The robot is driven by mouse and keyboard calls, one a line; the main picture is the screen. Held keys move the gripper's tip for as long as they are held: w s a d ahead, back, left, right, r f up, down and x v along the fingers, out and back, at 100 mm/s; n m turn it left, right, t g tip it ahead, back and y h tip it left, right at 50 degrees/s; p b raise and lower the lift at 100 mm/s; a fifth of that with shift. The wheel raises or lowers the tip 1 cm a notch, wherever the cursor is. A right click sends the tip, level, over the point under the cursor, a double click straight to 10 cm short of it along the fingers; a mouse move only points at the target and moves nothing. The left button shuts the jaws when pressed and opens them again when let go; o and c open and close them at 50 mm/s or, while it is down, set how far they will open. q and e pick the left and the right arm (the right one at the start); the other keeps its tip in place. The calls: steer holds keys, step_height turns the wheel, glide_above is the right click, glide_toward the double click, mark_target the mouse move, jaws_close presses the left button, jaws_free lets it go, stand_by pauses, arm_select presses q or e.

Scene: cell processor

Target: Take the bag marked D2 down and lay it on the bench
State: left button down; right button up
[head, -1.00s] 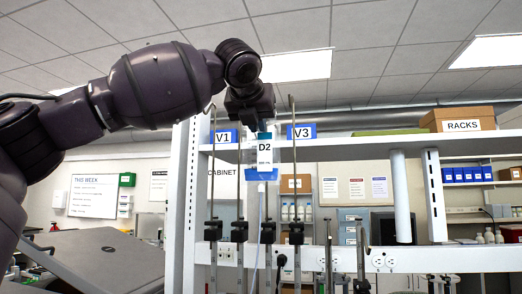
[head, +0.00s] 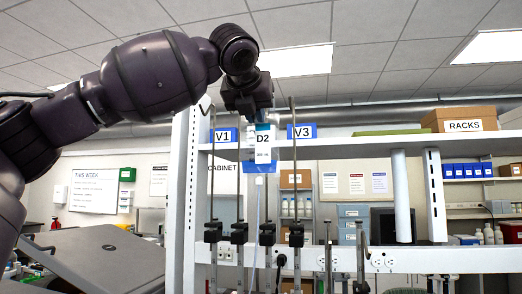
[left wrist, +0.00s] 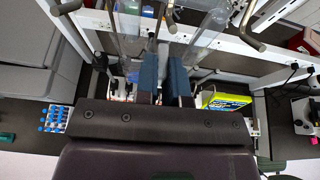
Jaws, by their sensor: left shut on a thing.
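The bag marked D2 (head: 263,150) is clear with a white label and a blue lower edge, and hangs upright in the head view. My left gripper (head: 262,122) is shut on its top edge from above, in front of the upper shelf. A thin clear tube runs down from the bag. In the left wrist view, the blue fingers (left wrist: 164,80) are close together; what lies between them is hard to make out. The bench (left wrist: 25,145) shows as a dark surface low in the left wrist view. My right gripper is not in view.
Metal rods with black clamps (head: 239,233) stand around the bag's tube. The white shelf (head: 350,148) carries signs V1 (head: 222,135) and V3 (head: 301,132) and a RACKS box (head: 458,119). A grey machine (head: 100,262) stands at left. A yellow-green box (left wrist: 225,100) and blue tube rack (left wrist: 57,118) show below.

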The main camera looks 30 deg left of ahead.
arm_select(q)
steer(key=shift+s+r, duration=0.15)
steer(key=v, duration=0.2)
steer(key=shift+s+d, duration=0.1)
steer(key=shift+s, duration=0.25)
stand_by(0.4)
steer(key=shift+s+d+b, duration=0.25)
steer(key=shift+s, duration=0.7)
steer(key=shift+s+d+b, duration=0.2)
steer(key=shift+s+d, duration=0.05)
steer(key=shift+s, duration=0.65)
steer(key=shift+s+d+b, duration=0.25)
steer(key=shift+s, duration=0.7)
